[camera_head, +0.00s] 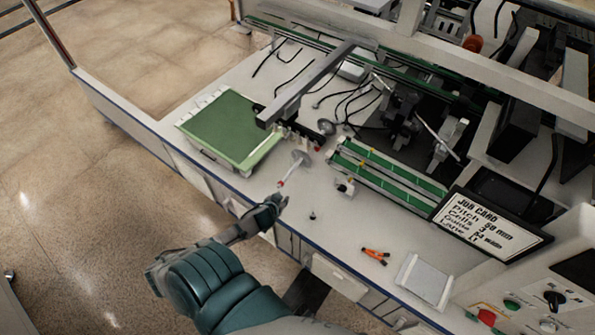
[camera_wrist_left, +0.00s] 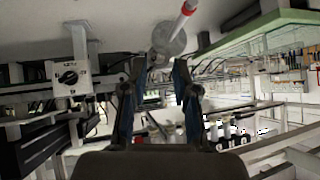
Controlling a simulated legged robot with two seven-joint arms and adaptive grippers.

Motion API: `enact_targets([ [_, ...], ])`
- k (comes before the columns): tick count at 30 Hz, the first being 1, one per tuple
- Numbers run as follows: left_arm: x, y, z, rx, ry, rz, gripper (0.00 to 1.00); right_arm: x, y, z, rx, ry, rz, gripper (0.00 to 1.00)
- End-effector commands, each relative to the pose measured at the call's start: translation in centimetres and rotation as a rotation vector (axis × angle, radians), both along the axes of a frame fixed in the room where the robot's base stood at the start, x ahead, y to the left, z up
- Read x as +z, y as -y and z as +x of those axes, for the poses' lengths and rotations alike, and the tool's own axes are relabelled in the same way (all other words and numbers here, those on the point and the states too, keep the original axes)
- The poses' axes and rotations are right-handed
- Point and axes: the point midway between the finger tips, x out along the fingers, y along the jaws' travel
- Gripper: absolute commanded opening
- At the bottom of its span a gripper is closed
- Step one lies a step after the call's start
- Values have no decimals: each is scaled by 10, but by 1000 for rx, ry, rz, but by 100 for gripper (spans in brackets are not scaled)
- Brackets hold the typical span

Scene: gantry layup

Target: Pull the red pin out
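A thin pale rod with a red end (camera_head: 282,183) stands out from a round grey disc (camera_head: 300,158) on the white bench, left of the green-railed strips. In the left wrist view the rod's red band (camera_wrist_left: 188,9) and the grey disc (camera_wrist_left: 168,40) show at the top, beyond the fingertips. I cannot tell for certain that this rod is the red pin. My left gripper (camera_head: 279,203) is at the bench's front edge, just short of the red end and apart from it. In the left wrist view my left gripper (camera_wrist_left: 160,72) has its fingers apart, with nothing between them. My right gripper is not in view.
A green panel (camera_head: 228,132) lies at the left, below a grey gantry beam (camera_head: 318,82). Green-railed strips (camera_head: 388,178) and a job card (camera_head: 490,228) are at the right. Orange-handled pliers (camera_head: 375,255) and a small dark peg (camera_head: 312,216) lie near the front edge.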

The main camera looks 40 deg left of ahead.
Motion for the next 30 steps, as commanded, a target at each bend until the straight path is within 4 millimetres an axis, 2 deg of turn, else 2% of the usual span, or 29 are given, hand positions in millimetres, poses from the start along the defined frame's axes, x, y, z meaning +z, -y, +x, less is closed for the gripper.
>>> enact_targets([
  [1, 37, 3, 14, -5, 66, 5, 29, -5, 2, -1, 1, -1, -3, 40],
  [3, 86, 11, 27, -5, 152, -3, 29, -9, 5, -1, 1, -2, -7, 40],
  [6, 143, 27, 36, -13, 251, -19, 29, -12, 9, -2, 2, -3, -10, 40],
  [9, 180, 40, 38, -21, 318, -36, 29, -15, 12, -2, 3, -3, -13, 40],
  [12, 200, 48, 38, -27, 351, -48, 29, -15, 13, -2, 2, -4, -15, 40],
  [16, 203, 48, 43, -28, 362, -52, 29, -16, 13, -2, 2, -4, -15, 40],
  [20, 196, 42, 61, -28, 363, -50, 29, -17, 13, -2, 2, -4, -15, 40],
  [30, 167, 23, 126, -26, 363, -50, 29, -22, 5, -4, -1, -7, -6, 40],
])
